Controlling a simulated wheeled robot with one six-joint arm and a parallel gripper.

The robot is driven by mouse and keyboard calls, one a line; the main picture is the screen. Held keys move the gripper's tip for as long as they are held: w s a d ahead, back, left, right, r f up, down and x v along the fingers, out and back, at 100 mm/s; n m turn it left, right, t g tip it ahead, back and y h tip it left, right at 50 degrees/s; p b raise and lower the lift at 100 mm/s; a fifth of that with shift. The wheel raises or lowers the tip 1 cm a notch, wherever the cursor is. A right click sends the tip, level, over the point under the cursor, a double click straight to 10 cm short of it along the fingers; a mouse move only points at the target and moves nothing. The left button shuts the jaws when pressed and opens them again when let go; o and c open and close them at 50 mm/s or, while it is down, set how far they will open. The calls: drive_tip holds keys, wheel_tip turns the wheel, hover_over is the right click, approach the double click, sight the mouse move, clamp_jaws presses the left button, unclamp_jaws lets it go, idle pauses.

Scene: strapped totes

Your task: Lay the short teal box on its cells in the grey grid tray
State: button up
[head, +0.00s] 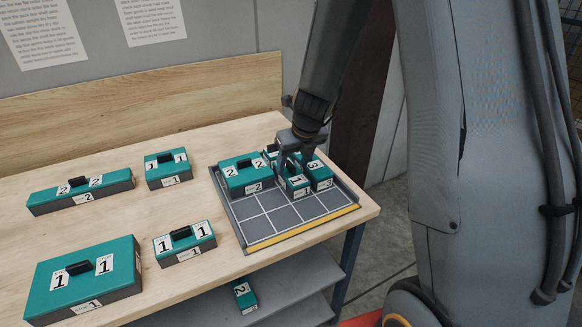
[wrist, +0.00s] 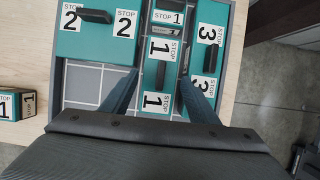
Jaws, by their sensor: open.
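The short teal box (head: 298,188), with "1" labels and a black handle, is in the grey grid tray (head: 246,238). It lies between a wide "2" box (head: 243,176) and a "3" box (head: 321,175). In the wrist view the short teal box (wrist: 157,102) runs lengthwise between the fingers. My gripper (head: 293,163) is above it and open, with one finger on each side in the wrist view (wrist: 158,80). I cannot tell whether the fingers touch it. Its near end is partly hidden by my gripper's body in the wrist view.
Another "1" box (wrist: 168,18) sits behind it in the tray. The tray's front cells are empty, behind a yellow edge strip. Left on the table are a long box (head: 80,191), a large box (head: 82,280) and two small boxes (head: 166,168) (head: 184,242). Another box (head: 244,294) is on the lower shelf.

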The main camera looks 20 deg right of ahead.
drive_tip(key=v, duration=0.7)
drive_tip(key=s+n+g, duration=0.1)
drive_tip(key=s+n, duration=0.8)
drive_tip(key=n, duration=0.8)
drive_tip(key=s+r+n+g+p, duration=0.1)
drive_tip(key=s+n, duration=0.8)
drive_tip(key=n, duration=0.7)
drive_tip(key=shift+s+a+n+h, duration=0.35)
drive_tip(key=shift+a+n+h, duration=0.05)
drive_tip(key=shift+a, duration=0.1)
